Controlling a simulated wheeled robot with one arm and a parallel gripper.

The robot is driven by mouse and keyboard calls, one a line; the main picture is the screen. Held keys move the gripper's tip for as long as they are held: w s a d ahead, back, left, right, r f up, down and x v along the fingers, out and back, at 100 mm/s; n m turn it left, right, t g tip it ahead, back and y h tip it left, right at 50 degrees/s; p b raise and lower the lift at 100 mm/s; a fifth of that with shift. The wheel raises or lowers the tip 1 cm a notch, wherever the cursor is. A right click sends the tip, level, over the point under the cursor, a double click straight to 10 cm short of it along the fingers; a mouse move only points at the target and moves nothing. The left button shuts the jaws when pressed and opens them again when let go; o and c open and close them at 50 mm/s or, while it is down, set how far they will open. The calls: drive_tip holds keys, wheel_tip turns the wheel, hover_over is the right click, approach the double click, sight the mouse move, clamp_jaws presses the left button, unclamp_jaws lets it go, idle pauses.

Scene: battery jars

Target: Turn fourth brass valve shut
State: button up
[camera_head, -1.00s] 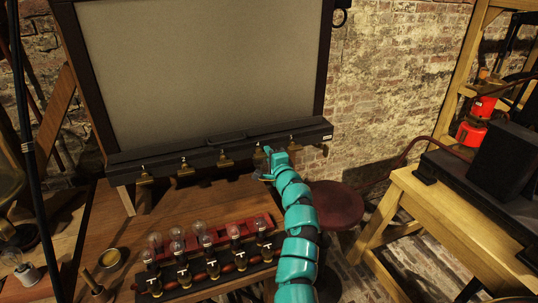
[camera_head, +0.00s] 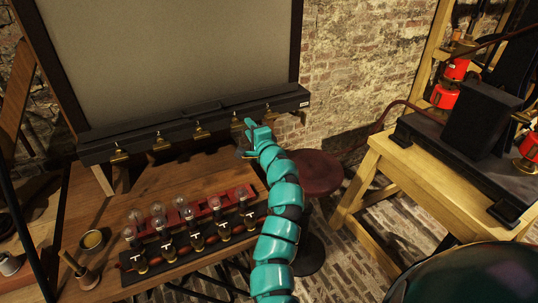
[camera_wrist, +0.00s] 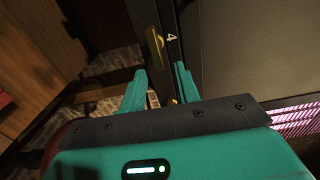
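Several brass valves hang in a row on a black rail (camera_head: 180,135) under a large grey panel. The fourth brass valve (camera_head: 237,123) from the left is just above my gripper (camera_head: 243,146) in the head view. In the wrist view, a white "4" (camera_wrist: 172,38) marks the rail, with an elongated brass piece (camera_wrist: 154,42) beside it. My gripper (camera_wrist: 160,67) is open, its two teal fingers apart. The brass piece lies just beyond the fingertips. A small bit of brass shows near the right finger's base; I cannot tell which part it is.
A wooden bench (camera_head: 95,215) below carries a red-and-black rack (camera_head: 215,208) with several glass bulbs and dark jars. A round dark red stool (camera_head: 318,172) stands right of my arm. A wooden table (camera_head: 405,165) with black equipment is farther right.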

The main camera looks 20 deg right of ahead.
drive_tip(key=s+b, duration=0.2)
drive_tip(key=s, duration=1.1)
drive_tip(key=shift+s+d+b, duration=0.2)
drive_tip(key=shift+d+b, duration=0.05)
drive_tip(key=shift+b, duration=0.1)
